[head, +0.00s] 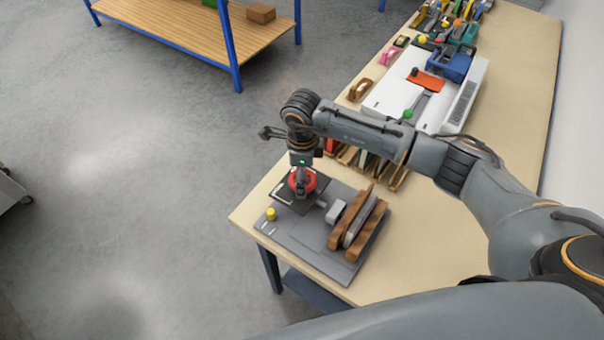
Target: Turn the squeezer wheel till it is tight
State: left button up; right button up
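The squeezer stands on a grey base plate (283,235) at the near left end of the long bench. Its red wheel (311,182) sits over a dark square plate (284,195). A grey block (335,212) lies between the wheel and a pair of brown wooden jaws (368,238) with a light grey piece (354,230) between them. My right gripper (301,188) points down at the wheel and overlaps it from above. Its fingers are small and partly merge with the wheel, so I cannot tell whether they grip it. My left gripper is out of view.
A yellow knob (271,214) stands on the base plate's left side. Behind my arm are a white machine (455,105), a wooden rack (349,157) and several tools along the bench (520,95).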

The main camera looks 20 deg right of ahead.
notch_tip(320, 180, up, 12)
dwell(0.6)
